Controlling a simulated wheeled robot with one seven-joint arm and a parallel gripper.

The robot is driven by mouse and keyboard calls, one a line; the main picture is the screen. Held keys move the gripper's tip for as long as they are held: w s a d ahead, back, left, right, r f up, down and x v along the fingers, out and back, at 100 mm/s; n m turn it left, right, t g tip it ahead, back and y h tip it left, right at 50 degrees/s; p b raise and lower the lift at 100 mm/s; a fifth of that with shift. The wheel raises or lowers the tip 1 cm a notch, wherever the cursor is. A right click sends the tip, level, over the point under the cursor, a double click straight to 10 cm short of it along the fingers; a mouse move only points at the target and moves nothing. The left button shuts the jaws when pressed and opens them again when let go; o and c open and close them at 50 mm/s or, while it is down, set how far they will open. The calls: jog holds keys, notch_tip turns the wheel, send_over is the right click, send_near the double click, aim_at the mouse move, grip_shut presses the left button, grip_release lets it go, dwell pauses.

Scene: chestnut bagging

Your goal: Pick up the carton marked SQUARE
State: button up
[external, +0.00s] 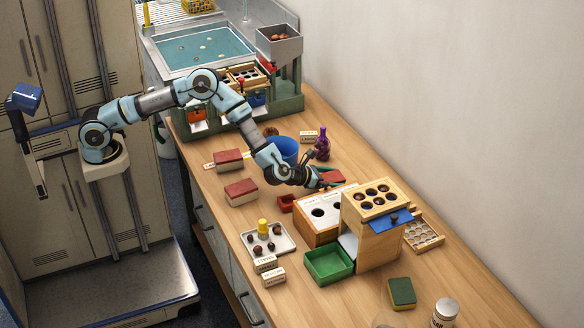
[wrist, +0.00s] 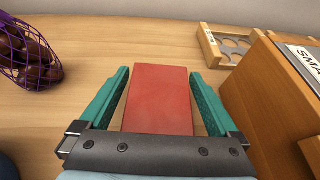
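My gripper (wrist: 160,88) has green fingers and is open, with one finger on each side of a plain red carton (wrist: 158,100). Wood shows between the carton and the right finger lower down; at the far end the gaps are too narrow to judge contact. No marking shows on the carton's visible face. In the external view this red carton (external: 332,176) lies near my gripper (external: 322,181), partly hidden by it. Two more red cartons lie to the left, one farther back (external: 228,158) and one nearer (external: 241,190). I cannot read the word SQUARE on any of them.
A purple net bag of chestnuts (wrist: 30,55) is at left in the wrist view.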

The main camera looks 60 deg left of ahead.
jog(key=c, duration=1.3)
